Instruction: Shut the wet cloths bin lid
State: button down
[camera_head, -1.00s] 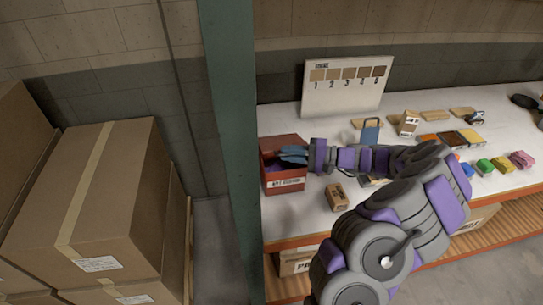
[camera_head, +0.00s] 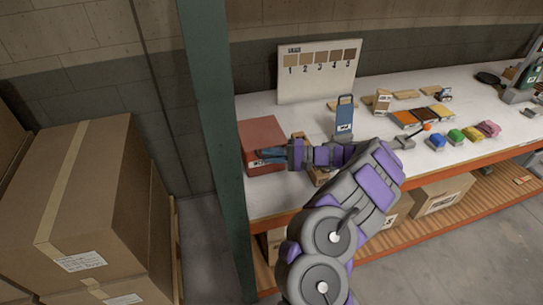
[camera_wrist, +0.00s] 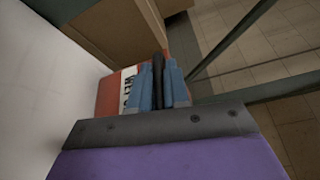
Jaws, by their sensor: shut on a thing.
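The wet cloths bin (camera_head: 249,157) is a red box at the left end of the white bench. Its red lid (camera_head: 263,131) lies flat across the top and looks shut. In the wrist view the bin (camera_wrist: 108,95) shows red with a white label, partly hidden by my fingers. My gripper (camera_head: 268,155) is at the bin's front. It also shows in the wrist view (camera_wrist: 159,72), its blue fingers closed on a narrow dark piece at the bin, seemingly the lid's handle. The contact itself is mostly hidden.
A green post (camera_head: 213,140) stands just left of the bench. A small brown box (camera_head: 301,138) is close right of the bin, partly behind my arm. Stacked cartons (camera_head: 95,190) fill the left.

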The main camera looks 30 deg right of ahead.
jog(key=shift+f, duration=0.3)
jog(key=c, duration=1.5)
grip_release()
jog(key=o, duration=0.3)
jog(key=shift+d, duration=0.1)
jog(key=shift+d, duration=0.15)
jog(key=shift+s+d+r, duration=0.1)
jog(key=shift+s+d, duration=0.1)
jog(key=shift+d, duration=0.1)
jog(key=p+v, duration=0.2)
jog(key=v, duration=1.4)
jog(key=shift+d, duration=0.2)
jog(key=shift+s, duration=0.1)
